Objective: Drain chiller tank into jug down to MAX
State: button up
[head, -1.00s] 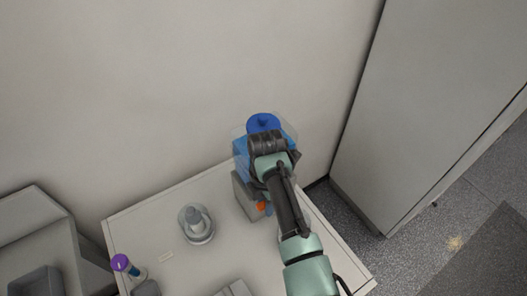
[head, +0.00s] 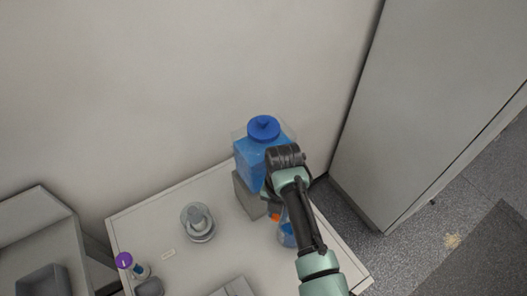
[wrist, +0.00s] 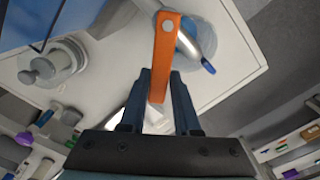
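The chiller tank (head: 252,160) is a blue-filled clear container with a blue lid. It stands on a grey block at the back of the table. An orange valve lever (head: 274,216) shows low at its front; the lever is large in the wrist view (wrist: 164,55). The jug (head: 287,236) holds some blue liquid and stands partly behind my arm; part of it shows in the wrist view (wrist: 200,38). My gripper (wrist: 164,78) is open, its fingers on either side of the lever's end with a narrow gap. The MAX mark is not readable.
A grey-capped clear vessel (head: 198,222) stands on the table (head: 150,212) left of the tank. A purple-capped bottle (head: 124,261) is at the front left. A tall grey cabinet (head: 430,110) stands to the right, beyond a floor gap.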

jog(key=d+n, duration=0.1)
jog(key=n, duration=0.1)
jog(key=d+n, duration=0.1)
jog(key=n, duration=0.1)
jog(key=shift+s+d+r, duration=0.1)
jog(key=shift+s+d, duration=0.1)
jog(key=shift+w+d+r, duration=0.15)
jog(key=shift+w, duration=0.05)
dwell(3.5)
dwell(3.2)
